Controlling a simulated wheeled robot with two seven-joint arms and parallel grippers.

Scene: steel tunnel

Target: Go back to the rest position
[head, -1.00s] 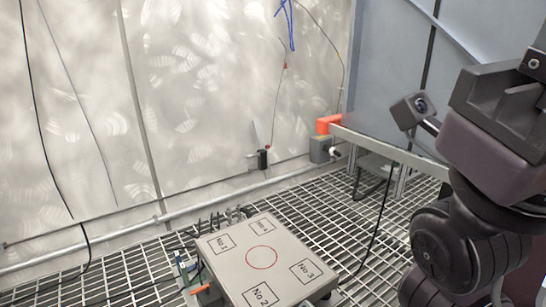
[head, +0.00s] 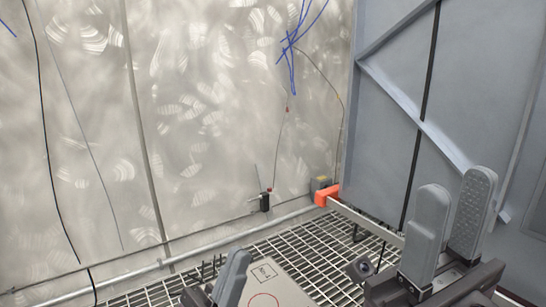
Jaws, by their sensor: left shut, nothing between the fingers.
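My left gripper (head: 236,262) shows at the bottom of the head view, in front of the labelled box. Only its grey fingertips and part of its dark body are in frame. It is shut and holds nothing. My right gripper (head: 456,185) stands at the lower right with its two grey fingers pointing up. The fingers are apart with nothing between them, and the ribbed inner face of one shows. It is in front of the grey wall panel. The rest of both arms is out of frame or hidden.
The pale box (head: 289,291) with a red circle stands on the floor grating (head: 315,243), partly cut off and behind my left gripper. A metal rail (head: 365,219) with an orange end (head: 327,195) runs behind my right gripper. Blue cables (head: 292,50) hang on the wall.

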